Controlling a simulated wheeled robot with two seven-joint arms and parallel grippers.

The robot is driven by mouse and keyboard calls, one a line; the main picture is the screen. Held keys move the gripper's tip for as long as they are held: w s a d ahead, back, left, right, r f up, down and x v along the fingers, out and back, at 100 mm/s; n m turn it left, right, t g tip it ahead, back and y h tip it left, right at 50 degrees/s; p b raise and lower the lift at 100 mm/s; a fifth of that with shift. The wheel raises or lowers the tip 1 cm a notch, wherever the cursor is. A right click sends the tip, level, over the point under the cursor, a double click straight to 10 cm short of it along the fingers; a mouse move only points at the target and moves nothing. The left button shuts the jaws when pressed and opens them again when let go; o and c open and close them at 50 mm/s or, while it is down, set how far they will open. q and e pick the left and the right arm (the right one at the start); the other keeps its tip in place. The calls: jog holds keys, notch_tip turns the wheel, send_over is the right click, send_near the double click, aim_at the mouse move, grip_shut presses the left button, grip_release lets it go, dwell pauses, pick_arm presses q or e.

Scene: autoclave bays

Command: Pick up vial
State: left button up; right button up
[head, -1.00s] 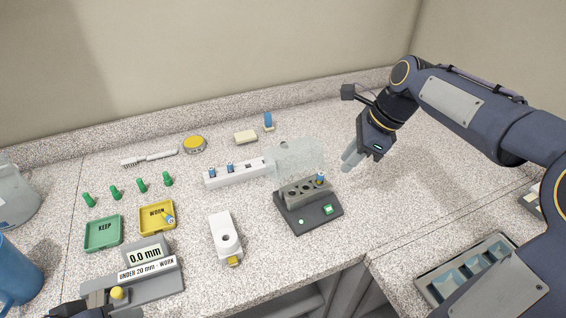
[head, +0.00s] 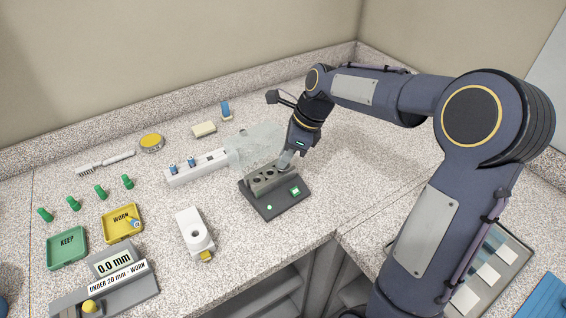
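My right gripper (head: 286,160) points down at the rear of a dark block with a row of holes (head: 268,180). Its fingertips are at the hole where a vial stood, and they hide that spot. I cannot tell whether the fingers are closed on that vial. Two blue-capped vials stand in a white rack (head: 213,156): one near its left end (head: 172,169) and one beside it (head: 191,162). Another small vial (head: 133,222) lies tilted in the yellow WORN tray (head: 110,228). My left gripper is not in view.
A clear shield (head: 255,142) stands behind the block. A white holder (head: 193,230) is in front. A green KEEP tray (head: 67,247), several green pegs (head: 73,203) and a gauge reading 0.0 mm (head: 113,264) are at left. A compartment tray (head: 505,255) is at right.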

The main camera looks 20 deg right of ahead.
grip_shut()
jog(key=shift+r, duration=0.1)
jog(key=shift+r, duration=0.55)
notch_tip(320, 180, up, 2)
jog(key=shift+s+r, duration=0.15)
jog(key=shift+r, duration=0.05)
jog(key=s+a+r+b, duration=0.1)
jog(key=s+a+r, duration=0.3)
jog(key=s+r, duration=0.5)
jog(key=s, duration=0.4)
jog(key=shift+r, duration=0.15)
